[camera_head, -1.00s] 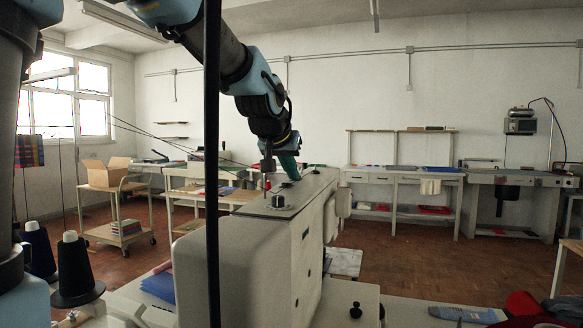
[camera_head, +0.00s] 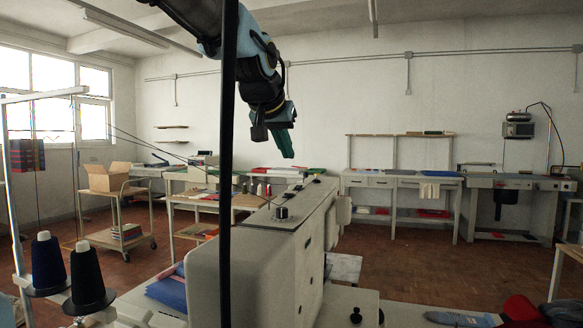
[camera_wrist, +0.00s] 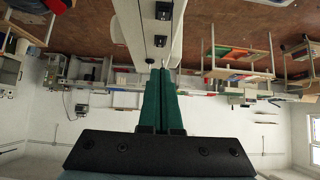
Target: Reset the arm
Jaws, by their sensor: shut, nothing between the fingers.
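My gripper (camera_head: 285,152) hangs in the air at the upper middle of the head view, above the buttonhole machine. Its green fingers point downward and are apart from the machine. In the wrist view my gripper (camera_wrist: 161,75) shows its two green fingers together, with nothing between them. The cream machine body (camera_head: 255,265) stands below, with a dark knob (camera_head: 282,212) on its top; the machine (camera_wrist: 142,22) also shows in the wrist view.
Two dark thread cones (camera_head: 88,275) stand at the lower left beside a pale thread stand. A trolley with a cardboard box (camera_head: 108,178) is behind them. Work tables (camera_head: 400,181) line the back wall. Thin threads cross left of the arm. Open air surrounds my gripper.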

